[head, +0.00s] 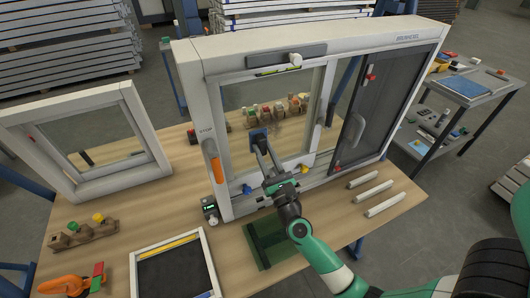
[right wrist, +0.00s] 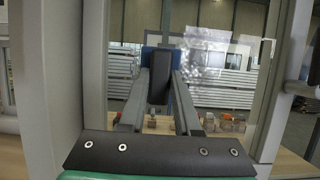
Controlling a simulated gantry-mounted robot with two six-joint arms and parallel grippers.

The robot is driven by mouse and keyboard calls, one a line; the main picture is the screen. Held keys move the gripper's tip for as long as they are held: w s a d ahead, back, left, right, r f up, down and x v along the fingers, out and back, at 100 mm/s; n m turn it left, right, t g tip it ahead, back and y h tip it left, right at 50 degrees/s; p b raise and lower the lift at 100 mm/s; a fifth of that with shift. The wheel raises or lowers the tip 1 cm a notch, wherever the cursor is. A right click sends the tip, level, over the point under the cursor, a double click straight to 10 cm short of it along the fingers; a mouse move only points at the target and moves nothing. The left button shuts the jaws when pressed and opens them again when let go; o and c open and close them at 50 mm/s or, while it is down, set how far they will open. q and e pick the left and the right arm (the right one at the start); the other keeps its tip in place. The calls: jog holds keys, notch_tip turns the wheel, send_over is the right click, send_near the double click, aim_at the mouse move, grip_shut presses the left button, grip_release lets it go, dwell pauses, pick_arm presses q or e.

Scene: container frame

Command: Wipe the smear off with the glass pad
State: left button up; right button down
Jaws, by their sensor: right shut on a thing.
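The glass pad (head: 258,134) has a blue face and a dark grip block; it also shows in the right wrist view (right wrist: 153,72). My right gripper (head: 257,146) is shut on its block, the two long fingers either side of it in the right wrist view (right wrist: 158,85). The pad is in front of the left glass pane (head: 240,97) of the white window frame; I cannot tell whether it touches. The smear (right wrist: 207,52) is a whitish, patchy area on the glass, just right of the pad in the right wrist view. It is hard to make out in the head view. My left gripper is out of view.
The window frame (head: 195,75) stands on a wooden table, with an orange handle (head: 213,163) left of the pane and a dark panel (head: 378,108) to the right. Wooden blocks stand behind the glass. White bars (head: 371,190) and a dark screen (head: 176,275) lie in front.

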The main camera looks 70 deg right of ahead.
jog(key=shift+w+d, duration=0.45)
jog(key=shift+s+d+b, duration=0.95)
jog(key=shift+s+d, duration=1.75)
jog(key=shift+d, duration=0.25)
notch_tip(320, 180, up, 3)
jog(key=shift+f+p, duration=0.2)
jog(key=shift+p, duration=1.05)
jog(key=shift+f, duration=0.1)
jog(key=shift+w+a+f, duration=0.1)
jog(key=shift+w+a, duration=1.3)
jog(key=shift+a, duration=0.05)
jog(key=shift+w+a+p, duration=0.5)
jog(key=shift+w+a, duration=0.85)
jog(key=shift+a, duration=0.2)
notch_tip(320, 180, up, 3)
jog(key=shift+f+p, duration=0.15)
jog(key=shift+p, duration=1.1)
jog(key=shift+s+f, duration=0.1)
